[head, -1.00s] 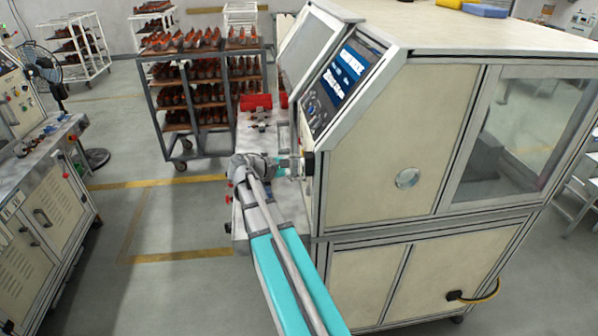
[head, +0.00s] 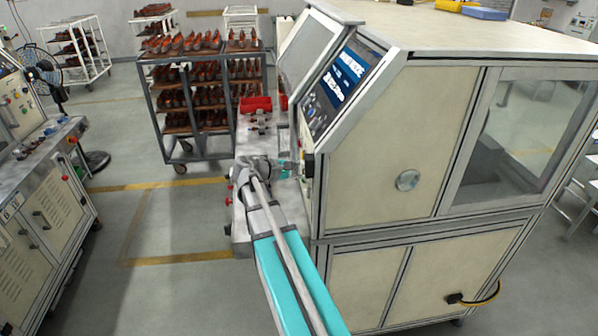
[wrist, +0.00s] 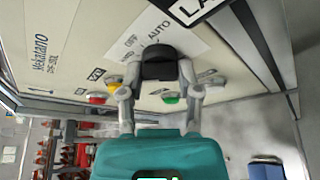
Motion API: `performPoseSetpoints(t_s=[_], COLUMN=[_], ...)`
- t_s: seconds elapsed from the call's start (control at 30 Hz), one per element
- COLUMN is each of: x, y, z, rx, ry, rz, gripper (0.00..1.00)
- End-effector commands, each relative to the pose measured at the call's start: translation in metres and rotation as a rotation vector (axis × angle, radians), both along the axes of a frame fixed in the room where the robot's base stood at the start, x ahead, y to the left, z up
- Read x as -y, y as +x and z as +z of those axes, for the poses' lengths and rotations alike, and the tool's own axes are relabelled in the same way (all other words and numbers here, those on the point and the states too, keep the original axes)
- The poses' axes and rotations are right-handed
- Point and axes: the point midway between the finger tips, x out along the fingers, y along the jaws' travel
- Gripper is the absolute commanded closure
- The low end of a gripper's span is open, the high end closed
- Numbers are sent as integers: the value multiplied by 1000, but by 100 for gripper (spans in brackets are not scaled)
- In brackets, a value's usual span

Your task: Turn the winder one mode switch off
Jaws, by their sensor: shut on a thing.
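The winder (head: 395,150) is the large cream machine at the right of the head view. Its mode switch (wrist: 160,65) is a black round knob on the cream panel in the wrist view, below a white label (wrist: 150,35) reading AUTO. My gripper (wrist: 157,72) has its two grey fingers closed on either side of this knob. In the head view my gripper (head: 290,168) reaches the machine's front panel; the knob's own position cannot be read there. The fingers hide the sides of the knob.
A red button (wrist: 97,98), a yellow button (wrist: 113,84) and a green button (wrist: 171,98) sit close to the fingers. A cart of orange-brown parts (head: 200,95) stands behind the winder's front ledge. Open floor (head: 165,215) lies left of my arm.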

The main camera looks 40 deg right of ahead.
Motion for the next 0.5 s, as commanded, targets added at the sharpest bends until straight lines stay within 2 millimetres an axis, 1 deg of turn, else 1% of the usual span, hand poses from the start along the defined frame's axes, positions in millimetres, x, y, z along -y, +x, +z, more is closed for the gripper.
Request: performPoseSetpoints(t_s=[0.03,0.07,0.13,0.33,0.5], x=[-19,-11,-5,-1,0], y=[-1,0,1,1,1], z=[1,1,1,0,-1], rx=[-1,0,1,24,79], ry=[-4,-4,-3,-17,-53], rz=[7,3,2,2,3], gripper=[100,100,100,100,100])
